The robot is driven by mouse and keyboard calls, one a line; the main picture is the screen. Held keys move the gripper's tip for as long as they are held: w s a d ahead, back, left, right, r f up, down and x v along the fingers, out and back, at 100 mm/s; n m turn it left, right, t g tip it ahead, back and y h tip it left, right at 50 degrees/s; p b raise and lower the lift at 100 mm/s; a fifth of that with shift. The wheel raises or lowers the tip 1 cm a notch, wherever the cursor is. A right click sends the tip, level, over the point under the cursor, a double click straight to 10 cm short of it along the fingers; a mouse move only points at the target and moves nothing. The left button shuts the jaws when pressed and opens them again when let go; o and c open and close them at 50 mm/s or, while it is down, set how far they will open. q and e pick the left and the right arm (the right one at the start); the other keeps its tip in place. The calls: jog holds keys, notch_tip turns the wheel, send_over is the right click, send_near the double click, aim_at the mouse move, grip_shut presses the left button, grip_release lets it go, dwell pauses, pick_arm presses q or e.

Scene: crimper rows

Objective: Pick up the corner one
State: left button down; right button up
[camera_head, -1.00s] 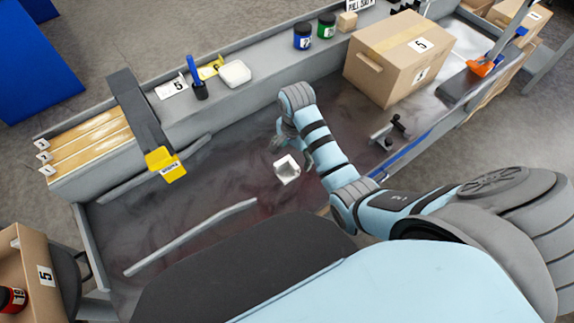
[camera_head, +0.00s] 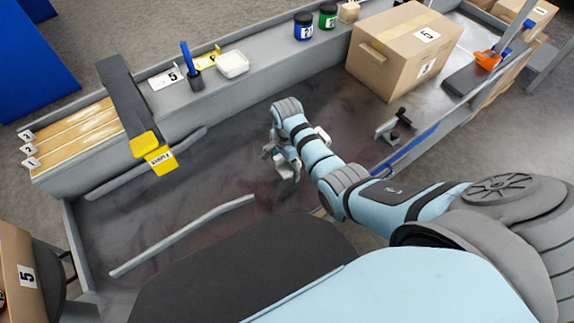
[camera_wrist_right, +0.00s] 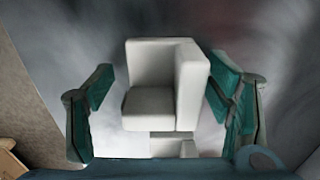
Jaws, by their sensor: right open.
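A white corner-shaped block (camera_wrist_right: 150,108) with raised sides lies in the middle of the right wrist view. My right gripper (camera_wrist_right: 163,88) is open, with one teal finger on each side of it. The right finger looks very close to the block, and a gap shows at the left finger; I cannot tell if either touches. In the head view my right gripper (camera_head: 284,168) is low over the grey work surface and mostly hides what is under it. My left gripper is not in view.
A second white piece (camera_wrist_right: 172,145) shows just below the block in the wrist view. A cardboard box (camera_head: 405,50) stands behind my arm. A grey bar (camera_head: 185,235) and a yellow sign (camera_head: 160,160) are to the left.

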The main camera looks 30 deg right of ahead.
aim_at(286, 167)
jog(key=shift+r, duration=0.15)
jog(key=c, duration=0.8)
notch_tip(286, 167, up, 20)
jog(key=p, duration=0.8)
jog(key=shift+p, duration=0.3)
